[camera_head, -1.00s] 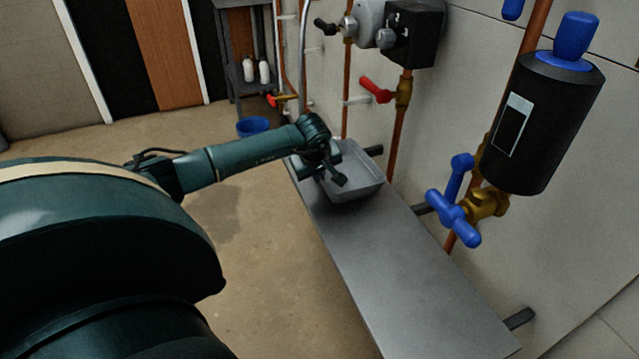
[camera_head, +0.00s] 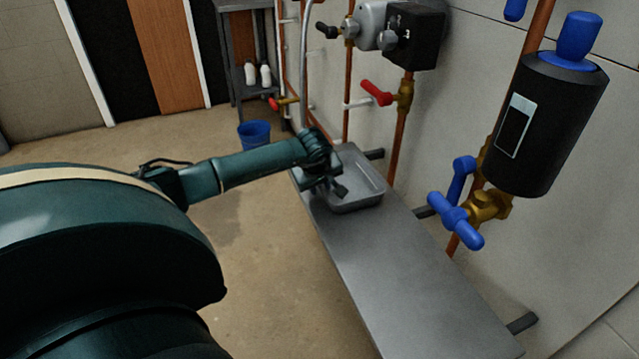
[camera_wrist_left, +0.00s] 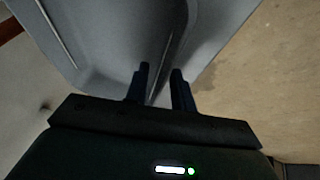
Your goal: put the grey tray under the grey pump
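The grey tray (camera_head: 362,204) is a shallow open box at the far end of the metal shelf, close to the wall. I cannot tell whether it touches the shelf. The grey pump (camera_head: 367,22) is on the wall above it, with a black box at its right. My left gripper (camera_head: 338,190) is at the tray's left side. In the left wrist view, the fingers (camera_wrist_left: 160,82) stand either side of the wall of the tray (camera_wrist_left: 110,35), with only a narrow gap between them, and appear shut on it. My right gripper is not in view.
The metal shelf (camera_head: 400,270) is bare in front of the tray. A red-handled valve (camera_head: 376,93), a blue valve (camera_head: 456,215) and a black cylinder (camera_head: 545,125) are on the wall pipes. A blue bucket (camera_head: 254,134) stands on the floor beyond my arm.

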